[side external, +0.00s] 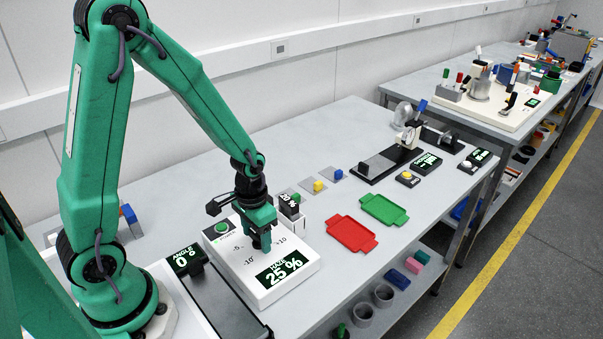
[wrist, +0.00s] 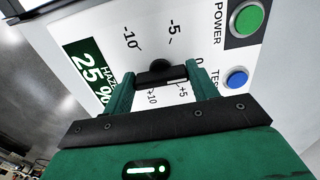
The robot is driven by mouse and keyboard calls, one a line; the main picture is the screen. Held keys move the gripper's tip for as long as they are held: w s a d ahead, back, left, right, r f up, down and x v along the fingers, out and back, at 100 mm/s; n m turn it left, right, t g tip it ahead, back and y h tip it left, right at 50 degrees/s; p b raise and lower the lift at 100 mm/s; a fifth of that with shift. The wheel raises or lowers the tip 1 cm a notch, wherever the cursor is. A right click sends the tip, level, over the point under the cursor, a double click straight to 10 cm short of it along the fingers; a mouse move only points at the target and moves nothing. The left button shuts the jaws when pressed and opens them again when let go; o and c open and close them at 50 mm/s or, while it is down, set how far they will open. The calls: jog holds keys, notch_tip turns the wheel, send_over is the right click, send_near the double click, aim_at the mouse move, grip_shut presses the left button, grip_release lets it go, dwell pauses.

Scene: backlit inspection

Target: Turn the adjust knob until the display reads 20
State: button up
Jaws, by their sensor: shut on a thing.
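The white instrument box (side external: 261,297) stands on the grey bench under my arm. Its display (side external: 282,271) reads HAZE 25 %; the same display shows at the left of the wrist view (wrist: 88,76). The dark adjust knob (wrist: 161,68) sits amid a printed scale with marks at -10, -5, +5 and +10. My gripper (wrist: 168,76) is shut on the knob, with a green finger on each side of it. In the side view my gripper (side external: 262,246) points down onto the box and hides the knob.
A green POWER button (wrist: 246,18) and a blue TEST button (wrist: 236,78) are on the same panel. A dark unit with an ANGLE 0° display (side external: 186,259) stands left of the box. Red (side external: 351,234) and green (side external: 384,210) trays lie to the right.

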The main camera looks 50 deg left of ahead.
aim_at(258, 236)
jog(key=shift+n, duration=0.3)
jog(key=n, duration=0.5)
jog(key=shift+n, duration=0.4)
jog(key=n, duration=0.5)
jog(key=shift+w+d, duration=0.1)
jog(key=shift+n, duration=0.3)
jog(key=o, duration=1)
jog(key=shift+r, duration=0.15)
jog(key=shift+r, duration=3.8)
